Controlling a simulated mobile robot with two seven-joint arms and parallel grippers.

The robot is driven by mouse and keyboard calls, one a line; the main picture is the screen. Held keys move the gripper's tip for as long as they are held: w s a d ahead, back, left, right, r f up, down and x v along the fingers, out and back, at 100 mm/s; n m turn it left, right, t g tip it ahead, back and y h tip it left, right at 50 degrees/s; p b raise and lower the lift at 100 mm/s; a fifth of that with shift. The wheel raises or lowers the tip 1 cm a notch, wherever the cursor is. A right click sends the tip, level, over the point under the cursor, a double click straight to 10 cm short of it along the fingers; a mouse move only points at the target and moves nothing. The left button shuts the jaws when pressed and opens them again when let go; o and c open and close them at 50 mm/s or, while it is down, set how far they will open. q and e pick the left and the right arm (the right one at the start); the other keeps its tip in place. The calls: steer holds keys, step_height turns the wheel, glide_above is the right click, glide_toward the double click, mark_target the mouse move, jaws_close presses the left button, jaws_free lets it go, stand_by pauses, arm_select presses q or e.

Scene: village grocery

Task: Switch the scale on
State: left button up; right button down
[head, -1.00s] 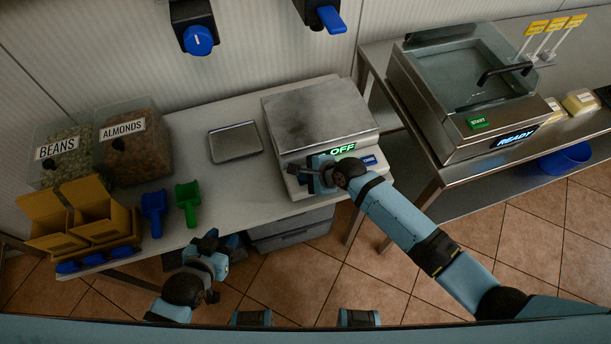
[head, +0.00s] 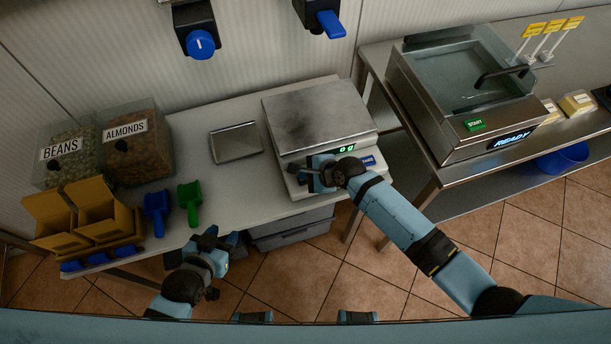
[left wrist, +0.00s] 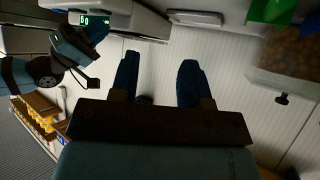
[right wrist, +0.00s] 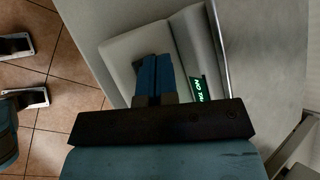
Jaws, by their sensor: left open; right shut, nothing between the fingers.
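The scale (head: 318,118) stands on the right part of the counter, with a bare steel pan. My right gripper (head: 314,178) is shut and empty at the left part of that panel, covering what lies beneath. In the right wrist view its closed fingers (right wrist: 150,62) point onto the pale panel; contact cannot be told. My left gripper (head: 228,240) is open and empty in front of the counter, apart from the scale.
A small steel tray (head: 235,143) lies left of the scale. Blue and green scoops (head: 189,200), cardboard boxes (head: 70,215) and bins of beans (head: 66,160) and almonds (head: 135,145) fill the counter's left. A machine reading "READY" (head: 465,95) stands on the right table.

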step_height(320, 180, up, 5)
steer(key=p, duration=0.5)
steer(key=shift+r, duration=0.15)
steer(key=shift+r+p, duration=0.45)
steer(key=shift+p, duration=0.15)
steer(key=shift+f, duration=0.1)
arm_select(q)
steer(key=shift+n+y, duration=0.3)
steer(key=shift+y, duration=0.1)
steer(key=r, duration=0.2)
steer(key=a+r, duration=0.1)
steer(key=r, duration=0.1)
steer(key=shift+s, duration=0.3)
steer(key=shift+a+r, duration=0.1)
